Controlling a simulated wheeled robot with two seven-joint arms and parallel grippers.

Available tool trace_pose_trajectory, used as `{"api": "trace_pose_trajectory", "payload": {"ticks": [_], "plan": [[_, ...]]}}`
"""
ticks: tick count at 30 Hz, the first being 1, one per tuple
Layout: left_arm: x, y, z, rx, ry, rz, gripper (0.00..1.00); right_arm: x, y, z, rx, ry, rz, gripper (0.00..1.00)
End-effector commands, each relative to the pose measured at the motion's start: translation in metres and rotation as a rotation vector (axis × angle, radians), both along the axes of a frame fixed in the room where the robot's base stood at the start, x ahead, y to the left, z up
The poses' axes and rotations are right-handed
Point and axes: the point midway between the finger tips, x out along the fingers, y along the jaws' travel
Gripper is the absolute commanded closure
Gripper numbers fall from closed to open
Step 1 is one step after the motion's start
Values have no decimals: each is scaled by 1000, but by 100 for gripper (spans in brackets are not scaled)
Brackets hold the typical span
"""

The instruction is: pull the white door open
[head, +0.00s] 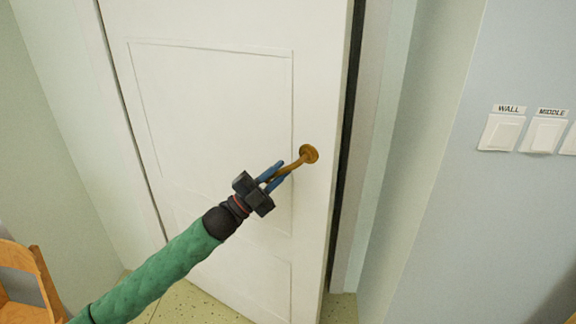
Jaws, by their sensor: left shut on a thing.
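The white door (215,110) fills the middle of the head view, with raised panel lines on its face. A dark gap runs along its right edge, between the door and the frame. A brass-coloured handle (309,153) sits near that right edge, its lever pointing down and left. My left gripper (277,174) reaches in from the lower left on a green sleeved arm. Its blue fingers are shut on the handle's lever, one on either side. My right gripper is not in view.
A pale door frame (362,150) stands right of the door. Light switches (502,132) labelled WALL and MIDDLE are on the blue-grey wall further right. A wooden chair (28,262) is at the lower left. Speckled floor (340,308) shows below.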

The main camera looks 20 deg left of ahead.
Motion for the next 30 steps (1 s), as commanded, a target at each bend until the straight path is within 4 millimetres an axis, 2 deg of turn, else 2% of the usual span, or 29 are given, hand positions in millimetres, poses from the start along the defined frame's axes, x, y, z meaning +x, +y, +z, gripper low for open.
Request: {"api": "trace_pose_trajectory", "payload": {"ticks": [5,14,15,17,30], "plan": [[-9,3,-2,2,8,-14,100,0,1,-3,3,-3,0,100],[-10,2,-2,1,6,-15,100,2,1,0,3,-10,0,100],[-10,2,-2,1,5,-16,78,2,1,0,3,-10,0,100],[-10,2,-2,1,5,-16,66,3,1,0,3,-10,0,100],[-17,6,-8,1,4,-17,64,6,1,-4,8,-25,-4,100]]}}
